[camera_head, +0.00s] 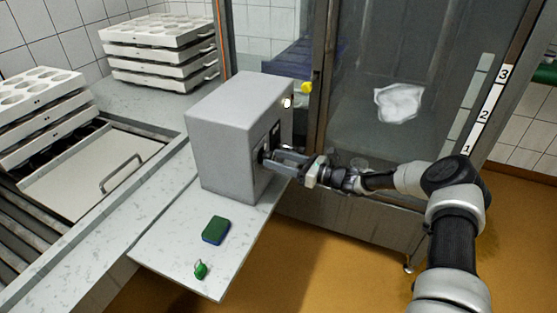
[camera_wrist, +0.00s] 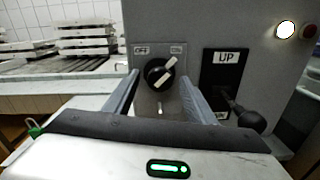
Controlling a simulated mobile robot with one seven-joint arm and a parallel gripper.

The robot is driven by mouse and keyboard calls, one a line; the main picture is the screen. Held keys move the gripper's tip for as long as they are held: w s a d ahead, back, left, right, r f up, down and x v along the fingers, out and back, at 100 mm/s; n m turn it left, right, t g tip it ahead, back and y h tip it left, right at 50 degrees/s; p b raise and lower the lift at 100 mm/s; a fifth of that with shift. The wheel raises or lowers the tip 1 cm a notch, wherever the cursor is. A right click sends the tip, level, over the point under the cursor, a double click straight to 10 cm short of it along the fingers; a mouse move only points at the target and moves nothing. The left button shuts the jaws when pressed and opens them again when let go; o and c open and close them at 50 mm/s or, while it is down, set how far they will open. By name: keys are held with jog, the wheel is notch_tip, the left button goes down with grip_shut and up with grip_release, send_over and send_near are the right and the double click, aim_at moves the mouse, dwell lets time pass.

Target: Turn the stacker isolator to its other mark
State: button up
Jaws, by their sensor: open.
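The stacker isolator is a round black knob (camera_wrist: 160,73) with a pale pointer bar, on the face of a grey control box (camera_head: 232,130). In the wrist view its bar slants up and right, toward the ON label (camera_wrist: 177,50); the OFF label (camera_wrist: 141,50) is at upper left. My gripper (camera_head: 273,159) is at the box's right-hand face. In the wrist view its two fingers stand open, one on each side of the knob. I cannot tell whether they touch it.
A black ball-ended lever (camera_wrist: 248,121) beside an UP label (camera_wrist: 226,57) is right of the knob. A lit white lamp (camera_wrist: 285,30) is above. A green sponge (camera_head: 216,230) and small green item (camera_head: 201,270) lie on the shelf (camera_head: 165,260). A glass-fronted cabinet stands behind my arm.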

jog(key=c, duration=1)
jog(key=shift+c, duration=0.2)
jog(key=shift+f+b, duration=0.1)
jog(key=shift+b, duration=0.25)
jog(key=n+b, duration=0.3)
jog(key=n, duration=0.1)
jog(key=shift+f, duration=0.15)
jog(key=n+b, duration=0.4)
jog(key=n, duration=0.1)
jog(key=shift+b, duration=0.35)
jog(key=n+b, duration=0.4)
jog(key=n, duration=0.2)
jog(key=shift+f+y+b, duration=0.1)
jog(key=shift+y+b, duration=0.2)
jog(key=shift+b, duration=0.05)
jog(key=shift+n+g+b, duration=0.3)
jog(key=shift+n+b, duration=1.05)
jog(key=shift+n, duration=0.25)
